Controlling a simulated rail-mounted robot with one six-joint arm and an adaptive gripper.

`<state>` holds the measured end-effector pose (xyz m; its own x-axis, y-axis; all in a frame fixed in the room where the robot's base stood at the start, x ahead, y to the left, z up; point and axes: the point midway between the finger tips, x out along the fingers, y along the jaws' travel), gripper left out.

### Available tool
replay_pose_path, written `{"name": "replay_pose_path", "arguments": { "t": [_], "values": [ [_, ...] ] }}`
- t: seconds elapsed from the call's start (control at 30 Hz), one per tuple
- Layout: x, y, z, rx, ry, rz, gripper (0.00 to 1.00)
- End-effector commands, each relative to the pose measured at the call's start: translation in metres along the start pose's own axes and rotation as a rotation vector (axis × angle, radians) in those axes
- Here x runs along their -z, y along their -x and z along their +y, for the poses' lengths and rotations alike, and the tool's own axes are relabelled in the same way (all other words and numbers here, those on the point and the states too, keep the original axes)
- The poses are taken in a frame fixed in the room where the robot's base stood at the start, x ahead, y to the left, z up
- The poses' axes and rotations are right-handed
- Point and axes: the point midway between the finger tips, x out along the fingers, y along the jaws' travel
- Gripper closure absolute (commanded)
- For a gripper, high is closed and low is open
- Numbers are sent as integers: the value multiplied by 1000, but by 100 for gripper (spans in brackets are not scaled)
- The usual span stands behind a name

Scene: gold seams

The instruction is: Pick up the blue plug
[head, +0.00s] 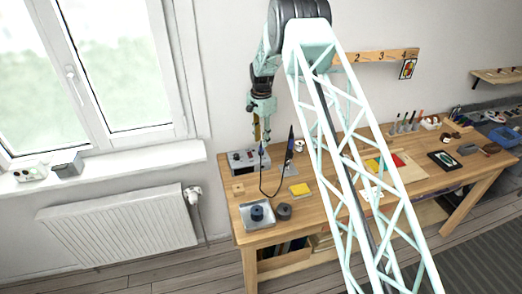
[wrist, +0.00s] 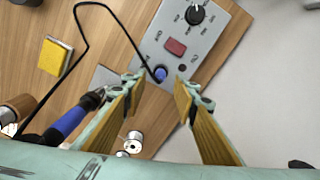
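The blue plug (wrist: 160,73) sits in the front of a grey control box (wrist: 185,42) in the wrist view, with a black cable (wrist: 84,22) running from it. My gripper (wrist: 158,88) is open, its two yellow-padded fingers on either side of the plug's line. The plug shows just past the gap between the fingertips, and neither finger visibly touches it. In the head view my gripper (head: 262,134) points down above the box (head: 247,161); the plug is too small to make out clearly there.
A blue-handled iron (wrist: 66,123) lies left of my gripper, joined to the cable. A yellow sponge (wrist: 54,57) and solder reels (wrist: 133,141) are nearby. The workbench (head: 240,204) also carries a metal unit (head: 257,214); a window sill (head: 105,165) is to the left.

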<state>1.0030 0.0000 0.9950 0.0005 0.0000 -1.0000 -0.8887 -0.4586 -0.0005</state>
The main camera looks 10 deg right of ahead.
Motion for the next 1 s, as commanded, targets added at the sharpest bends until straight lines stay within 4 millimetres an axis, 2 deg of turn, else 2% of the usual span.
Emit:
{"name": "replay_pose_path", "arguments": {
  "t": [0.6,1.0],
  "values": [
    [-2,-48,0,-1,0,-1,73],
    [-2,-50,-1,0,0,0,73]
  ]
}}
